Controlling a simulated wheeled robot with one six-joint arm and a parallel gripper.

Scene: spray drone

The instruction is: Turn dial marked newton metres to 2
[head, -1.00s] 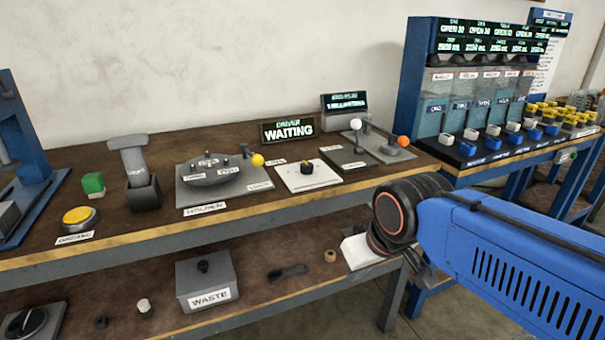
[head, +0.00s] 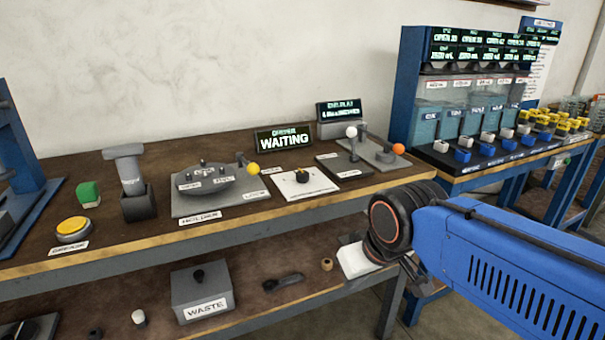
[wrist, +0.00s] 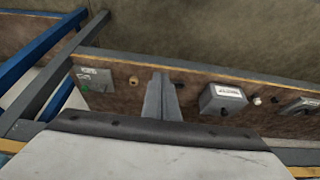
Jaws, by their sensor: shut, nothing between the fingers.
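A small black dial knob (head: 303,176) sits on a white plate (head: 322,184) with fine marks, on the bench top in the head view. The marks and lettering are too small to read, so I cannot tell its setting. A second round dial (head: 22,329) is partly cut off at the lower left on the lower shelf. My gripper (head: 416,272) is mostly hidden behind my wrist in the head view, in front of the bench at right, well apart from the knob. In the wrist view its fingers (wrist: 162,98) are shut and empty, above the lower shelf.
Left of the plate stands a grey holder (head: 212,186) with a yellow-ball lever (head: 253,168). Right are levers with white (head: 351,132) and orange (head: 398,148) balls. A "WAITING" display (head: 283,139) stands behind. A waste box (head: 200,291) is on the lower shelf.

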